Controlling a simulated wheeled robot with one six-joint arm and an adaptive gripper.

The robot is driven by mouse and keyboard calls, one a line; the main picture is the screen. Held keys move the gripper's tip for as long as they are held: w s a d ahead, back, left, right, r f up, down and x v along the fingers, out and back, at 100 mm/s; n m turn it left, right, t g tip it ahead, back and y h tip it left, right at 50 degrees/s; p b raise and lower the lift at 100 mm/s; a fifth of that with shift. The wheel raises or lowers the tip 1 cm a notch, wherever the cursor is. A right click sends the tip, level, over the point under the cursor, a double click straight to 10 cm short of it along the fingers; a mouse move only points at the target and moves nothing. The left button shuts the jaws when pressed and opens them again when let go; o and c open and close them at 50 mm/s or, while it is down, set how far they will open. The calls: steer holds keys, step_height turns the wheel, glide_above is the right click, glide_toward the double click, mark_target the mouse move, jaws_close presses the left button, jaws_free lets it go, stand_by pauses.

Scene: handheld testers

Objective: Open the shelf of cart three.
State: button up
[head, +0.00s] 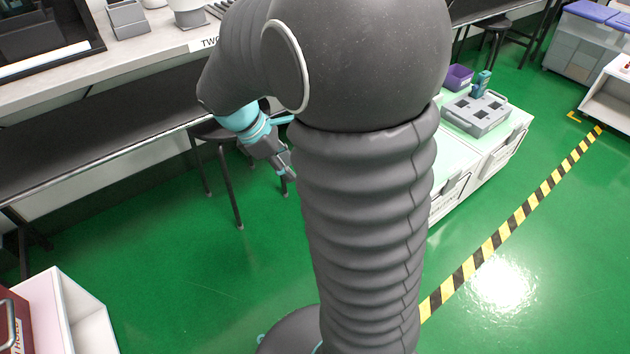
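A white cart with a pale green top (498,152) stands behind my arm, right of the middle. Its front has what look like drawer fronts with dark recesses, and my arm hides much of its left part. I cannot read a number on it, so I cannot tell whether it is cart three. My gripper (287,174) points down and right, left of my arm's thick column and apart from the cart in the picture. It is small and partly hidden, and I cannot tell whether its fingers are open or shut.
A grey tray (476,115) and a purple bin (457,77) sit on the cart. A stool (226,170) stands under the long bench (150,58) marked "TWO". White open units stand at lower left (78,318) and far right (607,98). Green floor is clear around the striped tape.

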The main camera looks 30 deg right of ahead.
steer(key=w+d+f+n+g+h+b, duration=0.1)
steer(key=w+d+f+n+h+b, duration=0.15)
steer(key=f+n, duration=0.75)
steer(key=w+d+f+n+g+h+b, duration=0.1)
steer(key=w+d+f+n+h, duration=0.3)
steer(key=f, duration=1.2)
steer(key=w+d+f+n+g+h+b, duration=0.1)
steer(key=w+d+f+n+g+h, duration=0.2)
steer(key=f+n, duration=0.7)
steer(key=s+d+f+m, duration=0.1)
steer(key=d, duration=0.3)
steer(key=s+d+f+m+t, duration=0.1)
steer(key=d+f, duration=0.1)
steer(key=d, duration=0.2)
steer(key=s+d+f+m+b, duration=0.1)
steer(key=d+f, duration=0.1)
steer(key=d, duration=0.3)
steer(key=shift+s+f+t, duration=0.1)
steer(key=shift+f+t, duration=0.15)
steer(key=shift+t, duration=0.15)
jaws_close()
